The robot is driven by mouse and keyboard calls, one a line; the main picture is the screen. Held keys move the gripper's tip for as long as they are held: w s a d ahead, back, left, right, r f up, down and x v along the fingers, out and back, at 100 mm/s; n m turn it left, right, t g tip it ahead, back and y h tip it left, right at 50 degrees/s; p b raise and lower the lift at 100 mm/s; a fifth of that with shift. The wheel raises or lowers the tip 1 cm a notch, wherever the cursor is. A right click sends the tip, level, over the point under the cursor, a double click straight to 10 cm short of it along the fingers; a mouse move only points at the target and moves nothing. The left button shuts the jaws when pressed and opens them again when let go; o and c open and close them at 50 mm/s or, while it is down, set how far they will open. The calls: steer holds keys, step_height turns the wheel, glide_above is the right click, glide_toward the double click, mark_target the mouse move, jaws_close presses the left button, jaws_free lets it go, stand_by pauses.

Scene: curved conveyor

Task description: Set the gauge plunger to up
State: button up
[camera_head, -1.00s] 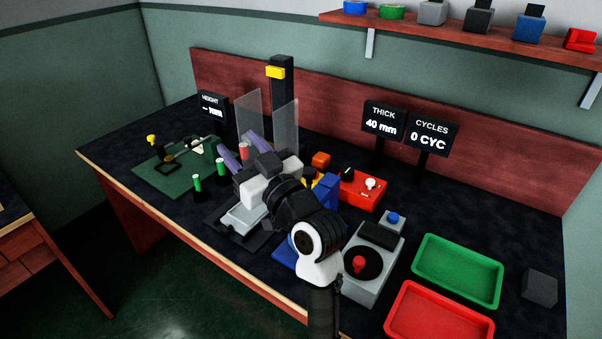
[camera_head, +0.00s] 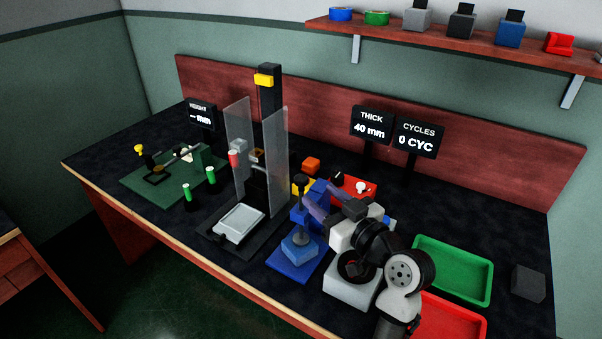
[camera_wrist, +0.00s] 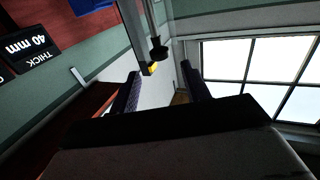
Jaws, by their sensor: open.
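The blue gauge (camera_head: 292,268) stands on the bench right of the clear-shielded press. Its plunger is a thin upright stem with a black knob (camera_head: 301,181) on top and a round foot low over a blue block (camera_head: 298,247). My gripper (camera_head: 313,205) is open and empty, its purple fingers pointing left at the stem, below the knob. Whether they touch it is unclear. The wrist view is upside down; there the knob (camera_wrist: 158,50) shows beyond and between the tips of my open gripper (camera_wrist: 164,78).
The thickness display (camera_head: 371,124) reads 40 mm. A red switch box (camera_head: 350,187) and blue parts stand close behind the gauge. The press (camera_head: 246,222) is at left, a grey box (camera_head: 350,291) under my wrist, green (camera_head: 455,270) and red (camera_head: 455,318) trays at right.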

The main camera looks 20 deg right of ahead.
mark_target(305, 182)
steer(key=p+x, duration=0.2)
steer(key=x, duration=0.6)
steer(key=shift+p, duration=0.3)
jaws_close()
